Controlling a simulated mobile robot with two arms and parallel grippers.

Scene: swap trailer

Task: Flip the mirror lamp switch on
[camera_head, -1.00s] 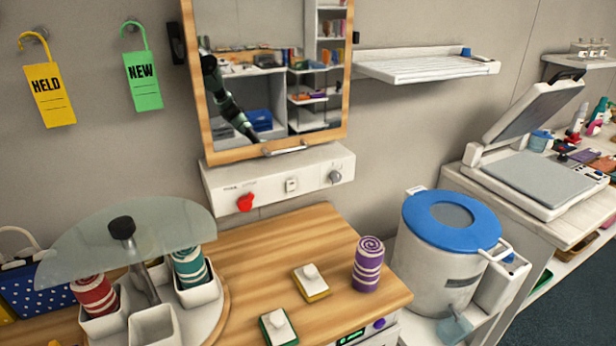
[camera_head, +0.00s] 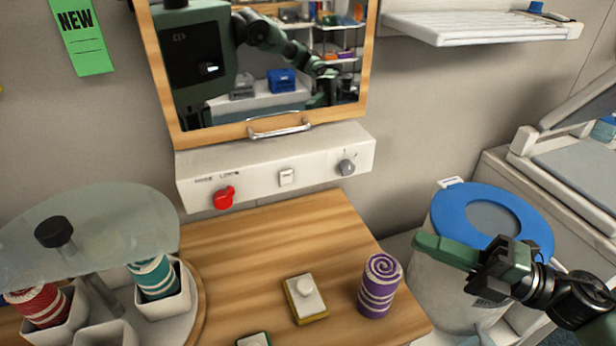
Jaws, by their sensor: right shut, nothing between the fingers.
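The mirror (camera_head: 262,62) hangs on the wall in a wooden frame with a metal handle (camera_head: 279,127) at its lower edge. Below it is a white control panel (camera_head: 262,184) with a red knob (camera_head: 224,197) at left, a small white rocker switch (camera_head: 286,177) in the middle and a grey knob (camera_head: 347,167) at right. Which way the switch is set is too small to tell. My right gripper (camera_head: 418,246) is shut and empty, to the right of and below the panel, in front of the blue-lidded bin. It touches none of the controls. My left gripper is out of view.
The wooden counter (camera_head: 240,240) below the panel is partly clear. A purple spiral roll (camera_head: 378,285) and a yellow-edged block (camera_head: 305,299) stand on it. A glass-topped carousel (camera_head: 95,225) is at left, a blue-lidded bin (camera_head: 535,225) at right, a white shelf (camera_head: 480,26) above.

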